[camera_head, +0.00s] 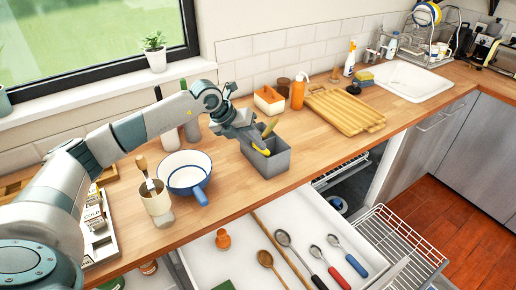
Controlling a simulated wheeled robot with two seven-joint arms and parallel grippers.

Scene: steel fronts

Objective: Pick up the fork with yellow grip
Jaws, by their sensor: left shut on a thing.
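My left gripper (262,142) is over the grey box (268,166) on the wooden counter. It is shut on a yellow-handled utensil, the fork with yellow grip (262,151), whose yellow part shows at the box's opening. The fork's tines are hidden by the box or the gripper. I cannot tell whether the fork touches the box. My right gripper is not in view.
A white pan with a blue handle (187,171) and a utensil pot (156,201) stand left of the box. An open drawer (292,232) below holds spoons and other items. A cutting board (342,109) lies at the back right.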

